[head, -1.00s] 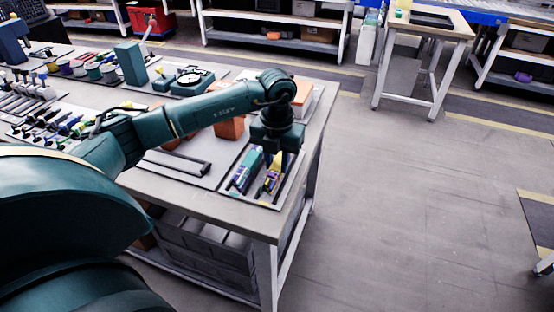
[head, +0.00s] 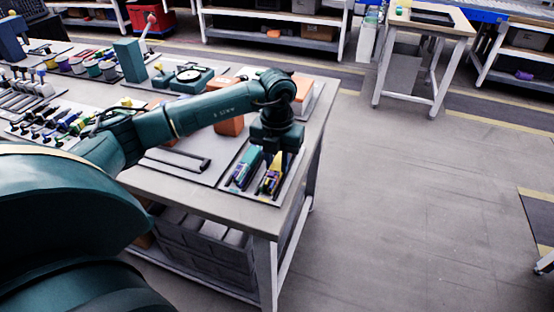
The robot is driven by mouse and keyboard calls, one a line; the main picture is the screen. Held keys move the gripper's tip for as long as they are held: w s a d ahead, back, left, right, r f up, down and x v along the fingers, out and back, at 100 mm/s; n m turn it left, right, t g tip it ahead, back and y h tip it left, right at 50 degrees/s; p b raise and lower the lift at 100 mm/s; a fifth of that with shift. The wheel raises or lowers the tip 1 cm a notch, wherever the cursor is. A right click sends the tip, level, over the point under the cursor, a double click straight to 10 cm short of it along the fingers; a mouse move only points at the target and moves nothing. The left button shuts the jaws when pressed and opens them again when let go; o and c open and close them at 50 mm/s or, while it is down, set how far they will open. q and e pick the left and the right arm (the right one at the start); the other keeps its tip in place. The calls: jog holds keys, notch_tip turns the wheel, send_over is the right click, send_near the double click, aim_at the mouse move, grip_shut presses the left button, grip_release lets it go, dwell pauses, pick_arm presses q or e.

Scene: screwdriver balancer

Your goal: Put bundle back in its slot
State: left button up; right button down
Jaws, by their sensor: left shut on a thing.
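My left gripper (head: 273,158) points down over the tray (head: 287,186) at the near right corner of the workbench. It is shut on a bundle (head: 271,180) with yellow, dark and purple parts, which shows just below the fingers. The fingers and gripper body hide the bundle's top. The bundle is at the tray, but I cannot tell whether its underside touches the tray floor. A second bundle (head: 245,169), teal and purple, lies in the tray just left of the held one. My right gripper is not in view.
An orange block (head: 229,126) stands behind, near my arm. Several drivers and cups crowd the bench's left side. The floor to the right is open.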

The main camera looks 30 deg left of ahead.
pick_arm(q)
jog(key=o, duration=1.1)
jog(key=shift+c, duration=0.2)
notch_tip(320, 180, up, 13)
jog(key=shift+r, duration=0.15)
